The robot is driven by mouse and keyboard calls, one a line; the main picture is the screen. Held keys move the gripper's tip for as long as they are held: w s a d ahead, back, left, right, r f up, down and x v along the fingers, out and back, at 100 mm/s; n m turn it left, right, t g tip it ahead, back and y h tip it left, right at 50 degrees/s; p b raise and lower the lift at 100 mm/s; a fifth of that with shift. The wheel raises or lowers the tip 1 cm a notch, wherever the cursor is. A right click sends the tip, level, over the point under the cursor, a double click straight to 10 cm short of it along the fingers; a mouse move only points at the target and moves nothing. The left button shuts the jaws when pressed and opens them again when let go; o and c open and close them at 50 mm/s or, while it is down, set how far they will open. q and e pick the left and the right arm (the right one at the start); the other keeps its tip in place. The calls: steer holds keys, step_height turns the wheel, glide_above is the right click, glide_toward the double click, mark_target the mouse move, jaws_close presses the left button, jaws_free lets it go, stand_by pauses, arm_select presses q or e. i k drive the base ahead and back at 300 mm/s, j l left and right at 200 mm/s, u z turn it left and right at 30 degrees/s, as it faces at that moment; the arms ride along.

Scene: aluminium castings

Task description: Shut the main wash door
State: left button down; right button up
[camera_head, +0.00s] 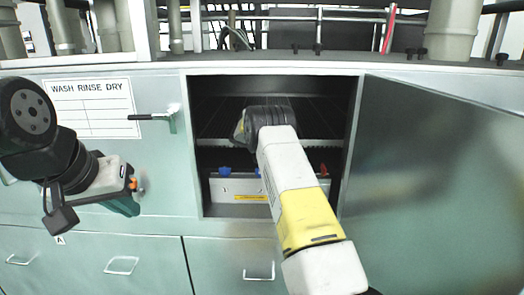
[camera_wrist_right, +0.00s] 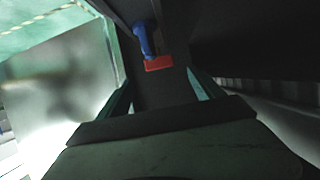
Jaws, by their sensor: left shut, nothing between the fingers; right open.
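The main wash door (camera_head: 440,180) is a grey-green panel standing wide open to the right of the compartment opening. The opening's dark interior (camera_head: 300,105) is uncovered. My right arm reaches across the front into the opening, its wrist at the upper middle; its fingers are hidden in the head view. In the right wrist view my right gripper (camera_wrist_right: 160,85) shows two teal fingers apart, with nothing seen held. My left gripper (camera_head: 122,206) is shut and empty, in front of the cabinet face left of the opening, well away from the door.
A latch handle (camera_head: 155,117) sits left of the opening, beside a WASH RINSE DRY sign (camera_head: 92,108). Inside the opening is a pale box (camera_head: 238,188) with blue and red knobs. Drawers with handles (camera_head: 121,265) lie below. Pipes and rails stand above the cabinet.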

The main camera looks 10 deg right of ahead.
mark_target(433, 204)
steer(key=k, duration=1)
